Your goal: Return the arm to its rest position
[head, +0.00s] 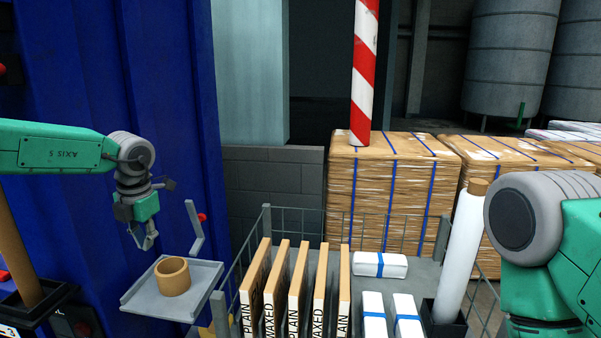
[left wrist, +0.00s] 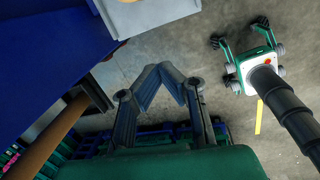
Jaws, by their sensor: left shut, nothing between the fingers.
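My left arm (head: 60,147) comes in from the left of the head view, in front of the blue machine. My left gripper (head: 148,242) points down beside the grey tray and is shut and empty. In the left wrist view the gripper's fingertips (left wrist: 160,70) meet above the floor, with nothing between them. My right arm (head: 545,240) stands at the right edge of the head view. Its gripper is out of the picture.
A brown ring (head: 172,278) sits on a grey tray (head: 205,275) right of the left gripper. A wire-sided cart (head: 300,225) holds several upright boards (head: 275,285), white packs (head: 378,264) and a white roll (head: 460,255). A blue machine (head: 180,100) stands behind the left arm.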

